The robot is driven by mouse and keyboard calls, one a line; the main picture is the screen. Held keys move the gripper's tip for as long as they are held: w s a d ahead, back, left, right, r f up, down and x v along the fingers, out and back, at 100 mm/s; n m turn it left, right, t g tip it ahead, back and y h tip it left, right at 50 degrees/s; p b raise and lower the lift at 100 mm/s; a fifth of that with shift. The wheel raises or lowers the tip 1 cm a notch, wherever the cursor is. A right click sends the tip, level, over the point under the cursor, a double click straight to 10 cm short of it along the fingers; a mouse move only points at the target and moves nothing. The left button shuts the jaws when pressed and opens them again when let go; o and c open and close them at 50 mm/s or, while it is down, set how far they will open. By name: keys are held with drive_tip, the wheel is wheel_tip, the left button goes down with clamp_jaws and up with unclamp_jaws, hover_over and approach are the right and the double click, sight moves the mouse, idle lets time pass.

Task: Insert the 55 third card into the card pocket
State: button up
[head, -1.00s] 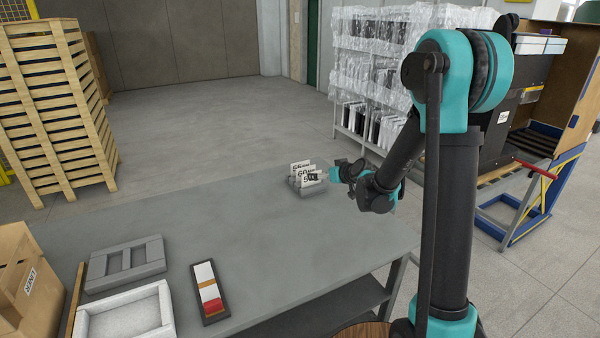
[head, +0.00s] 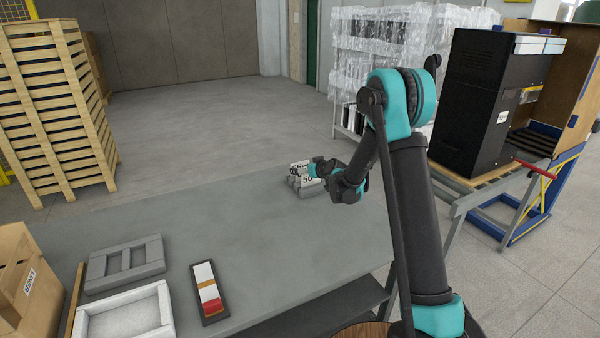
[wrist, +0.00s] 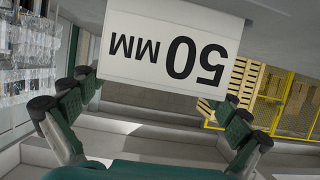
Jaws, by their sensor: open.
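My gripper (head: 314,171) is at the card holder (head: 308,191), a small grey block with slots at the far part of the grey table. In the wrist view my gripper (wrist: 158,93) is open, with one finger on each side of a white card reading 50 MM (wrist: 170,48), upside down there. That card (head: 308,180) stands at the front of the holder in the head view. Other white cards (head: 298,167) stand behind it, partly hidden by my gripper; I cannot read which is the 55 one. I cannot make out the card pocket for certain.
The table (head: 270,240) is bare in the middle. A dark tray with white, orange and red pieces (head: 209,290), a grey slotted frame (head: 125,264), a white tray (head: 127,313) and a wooden box (head: 22,280) are nearer. A black machine (head: 485,100) stands right.

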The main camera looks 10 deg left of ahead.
sight(300, 164)
drive_tip(key=shift+r+x, duration=0.2)
drive_tip(key=shift+x, duration=1.2)
drive_tip(key=shift+r+x, duration=0.15)
drive_tip(key=shift+x, duration=1.2)
drive_tip(key=shift+w, duration=0.15)
drive_tip(key=c, duration=0.9)
